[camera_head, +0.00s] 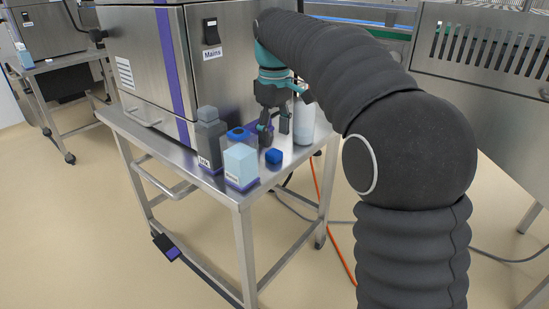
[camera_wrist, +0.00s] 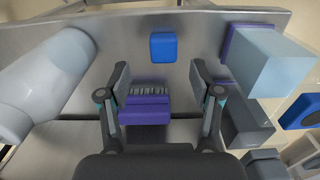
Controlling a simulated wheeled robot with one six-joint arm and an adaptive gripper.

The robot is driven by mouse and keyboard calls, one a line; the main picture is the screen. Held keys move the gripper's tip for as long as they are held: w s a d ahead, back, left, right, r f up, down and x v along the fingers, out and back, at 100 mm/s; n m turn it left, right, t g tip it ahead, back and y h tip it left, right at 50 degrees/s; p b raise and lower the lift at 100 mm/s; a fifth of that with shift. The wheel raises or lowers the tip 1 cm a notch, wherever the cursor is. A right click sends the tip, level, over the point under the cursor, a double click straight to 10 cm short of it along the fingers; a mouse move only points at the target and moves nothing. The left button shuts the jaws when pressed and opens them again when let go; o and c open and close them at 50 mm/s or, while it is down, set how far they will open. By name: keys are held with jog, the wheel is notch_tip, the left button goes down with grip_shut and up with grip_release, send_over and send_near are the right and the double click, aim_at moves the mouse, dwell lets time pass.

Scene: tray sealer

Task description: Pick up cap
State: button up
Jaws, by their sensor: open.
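The blue cap (camera_head: 273,157) is a small rounded block lying on the steel table near its front edge. In the wrist view the cap (camera_wrist: 163,46) is at upper centre, beyond my fingertips and roughly in line with the gap between them. My gripper (camera_head: 273,128) points down over the table, behind the cap in the head view. In the wrist view my gripper (camera_wrist: 159,72) is open, its two fingers wide apart, with nothing held. A purple brush-like block (camera_wrist: 146,105) shows between the fingers, apart from them.
A grey bottle (camera_head: 209,138), a pale blue box-shaped container (camera_head: 241,163) and a blue-topped container (camera_head: 237,133) stand left of the cap. A white bottle (camera_head: 303,122) stands right of my gripper. The steel machine (camera_head: 150,65) rises behind. Bare tabletop surrounds the cap.

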aim_at(274, 152)
jog(key=shift+s+f+b, duration=0.15)
jog(key=shift+f+b, duration=0.1)
jog(key=shift+f, duration=0.95)
jog(key=shift+s+f+b, duration=0.15)
jog(key=shift+f+b, duration=0.1)
jog(key=shift+f, duration=0.9)
jog(key=c, duration=0.8)
